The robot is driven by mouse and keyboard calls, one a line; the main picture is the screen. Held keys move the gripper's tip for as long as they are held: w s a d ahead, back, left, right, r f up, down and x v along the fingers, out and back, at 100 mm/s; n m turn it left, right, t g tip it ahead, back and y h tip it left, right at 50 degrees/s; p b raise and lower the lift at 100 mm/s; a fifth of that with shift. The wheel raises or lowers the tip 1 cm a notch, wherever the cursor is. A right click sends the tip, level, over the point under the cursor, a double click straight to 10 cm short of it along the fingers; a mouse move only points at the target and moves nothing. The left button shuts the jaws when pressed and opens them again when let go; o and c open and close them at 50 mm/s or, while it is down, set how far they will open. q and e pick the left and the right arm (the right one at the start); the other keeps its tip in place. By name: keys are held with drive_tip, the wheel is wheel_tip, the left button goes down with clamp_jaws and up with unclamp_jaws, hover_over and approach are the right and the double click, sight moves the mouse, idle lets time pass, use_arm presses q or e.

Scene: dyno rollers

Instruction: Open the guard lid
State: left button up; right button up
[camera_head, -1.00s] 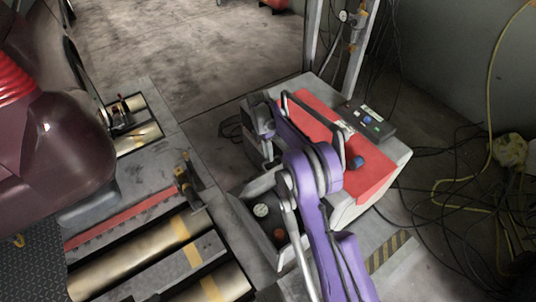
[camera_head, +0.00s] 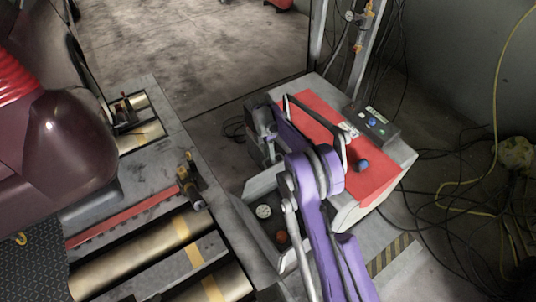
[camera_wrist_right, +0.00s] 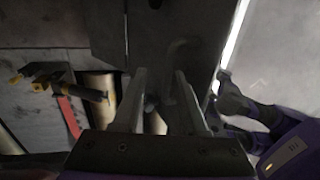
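My right arm, purple, reaches up from the bottom of the head view to the left side of a red-topped cabinet (camera_head: 375,180). My right gripper (camera_head: 262,122) is at that side, partly hidden by the arm. In the right wrist view the two fingers (camera_wrist_right: 160,75) stand apart, with a dark grey panel (camera_wrist_right: 175,25) beyond them. A faint curved shape lies near the fingertips; I cannot tell whether they touch it. A black bar handle runs over the red top (camera_head: 318,112), partly behind the arm. I cannot tell for sure which panel is the guard lid. My left gripper is not in view.
A grey box with a gauge (camera_head: 263,211) and a red button (camera_head: 281,238) stands just left of my arm. A black button box (camera_head: 371,121) sits on the cabinet. Rollers (camera_head: 150,262) and a dark red vehicle (camera_head: 65,150) are at left. Cables cover the right floor.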

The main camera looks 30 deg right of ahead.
drive_tip(key=p+v, duration=0.1)
drive_tip(key=v, duration=0.9)
drive_tip(key=shift+r+p, duration=0.3)
drive_tip(key=shift+r, duration=0.1)
